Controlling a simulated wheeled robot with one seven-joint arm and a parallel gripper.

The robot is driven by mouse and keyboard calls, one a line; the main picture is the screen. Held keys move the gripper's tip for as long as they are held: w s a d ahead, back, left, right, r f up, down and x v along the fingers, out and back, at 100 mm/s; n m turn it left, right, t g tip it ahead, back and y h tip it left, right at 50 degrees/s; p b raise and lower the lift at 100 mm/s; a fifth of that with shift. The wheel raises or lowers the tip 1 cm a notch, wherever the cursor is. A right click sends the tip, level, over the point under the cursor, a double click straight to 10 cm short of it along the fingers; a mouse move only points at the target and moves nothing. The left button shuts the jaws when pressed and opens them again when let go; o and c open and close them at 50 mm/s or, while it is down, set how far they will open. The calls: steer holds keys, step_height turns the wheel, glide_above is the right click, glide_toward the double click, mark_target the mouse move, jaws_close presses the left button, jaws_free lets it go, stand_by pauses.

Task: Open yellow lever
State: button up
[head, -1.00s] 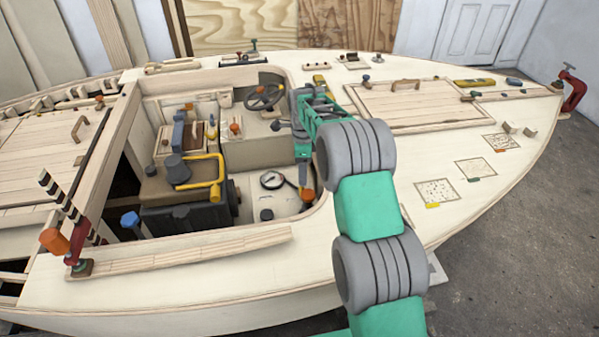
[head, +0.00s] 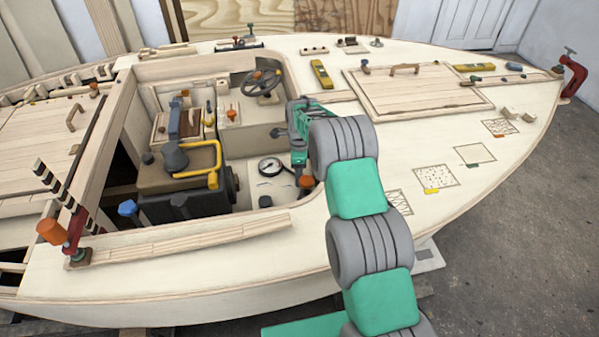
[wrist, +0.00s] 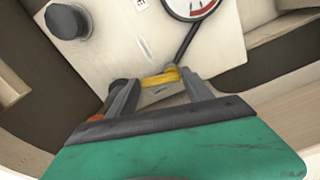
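A yellow lever (wrist: 160,79) shows in the wrist view as a short bar near a dark rod below the gauge. My gripper (wrist: 154,84) has its two grey fingers spread, one to each side of the lever, with the fingertips close to its ends. I cannot tell whether either finger touches it. In the head view my gripper (head: 300,160) is down at the right side of the cockpit opening, beside the round gauge. I cannot make out the lever there; the gripper seems to hide it.
The white-faced gauge (head: 270,167) and a black knob (wrist: 68,20) are close to the gripper. An orange knob (head: 306,181) lies beside it. The engine block with a yellow pipe (head: 213,165) stands to the left. The cockpit's wooden rim surrounds the space.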

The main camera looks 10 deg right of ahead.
steer(key=c, duration=0.9)
steer(key=shift+d+f+n+b, duration=0.2)
steer(key=shift+n+b, duration=0.6)
steer(key=shift+n, duration=0.1)
steer(key=shift+r+n, duration=0.2)
steer(key=shift+n, duration=0.4)
steer(key=o, duration=1.1)
steer(key=shift+d, duration=0.1)
step_height(320, 180, up, 8)
steer(key=shift+f+b, duration=0.1)
steer(key=shift+b, duration=0.25)
